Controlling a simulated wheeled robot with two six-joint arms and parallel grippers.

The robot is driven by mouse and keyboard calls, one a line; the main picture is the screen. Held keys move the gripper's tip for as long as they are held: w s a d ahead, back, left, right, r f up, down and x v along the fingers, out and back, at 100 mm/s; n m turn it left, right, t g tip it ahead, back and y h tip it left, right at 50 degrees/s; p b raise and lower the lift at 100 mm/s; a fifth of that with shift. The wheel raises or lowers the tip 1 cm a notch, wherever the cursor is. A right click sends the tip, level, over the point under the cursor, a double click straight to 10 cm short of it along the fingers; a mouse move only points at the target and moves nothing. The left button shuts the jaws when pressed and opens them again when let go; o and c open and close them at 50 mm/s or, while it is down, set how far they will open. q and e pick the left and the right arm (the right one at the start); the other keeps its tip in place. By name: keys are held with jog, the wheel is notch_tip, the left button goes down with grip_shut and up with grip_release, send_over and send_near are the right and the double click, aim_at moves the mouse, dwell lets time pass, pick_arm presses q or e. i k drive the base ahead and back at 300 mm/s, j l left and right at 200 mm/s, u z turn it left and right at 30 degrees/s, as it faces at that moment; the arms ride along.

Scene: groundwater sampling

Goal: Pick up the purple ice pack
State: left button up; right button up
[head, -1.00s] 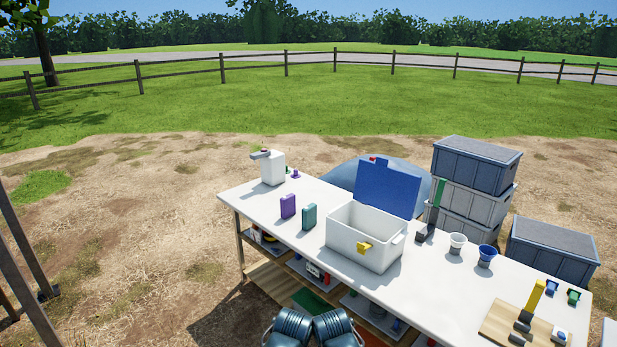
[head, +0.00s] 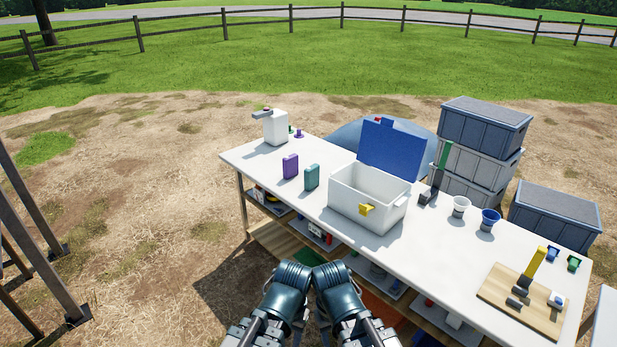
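The purple ice pack (head: 290,166) stands upright on the white table (head: 262,168), toward its left end. A teal ice pack (head: 312,177) stands just to its right, with a small gap between them. My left arm and my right arm show at the bottom middle, close together in front of the table and below its top. Their dark ends are partly seen, but I cannot make out the fingertips of either gripper. Both arms are well apart from the purple ice pack.
An open white cooler (head: 370,197) with a raised blue lid (head: 391,147) stands right of the packs. A white jug (head: 275,128) is behind them on the left. Cups, a cutting board (head: 522,299) and stacked grey crates (head: 482,140) are farther right. The tabletop before the packs is clear.

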aim_at(291, 163)
jog(key=i+j+z, duration=0.1)
jog(key=z, duration=0.45)
jog(key=i+j+z, duration=0.2)
jog(key=j+z, duration=0.2)
jog(key=j, duration=0.15)
jog(key=i+j+z, duration=0.1)
jog(key=j+z, duration=0.15)
jog(key=i+j, duration=0.1)
jog(key=j, duration=0.5)
jog(key=i+j+z, duration=0.1)
jog(key=j, duration=0.45)
jog(key=i+j, duration=0.15)
jog(key=j, duration=0.45)
jog(key=i, duration=0.45)
jog(key=l+z, duration=0.05)
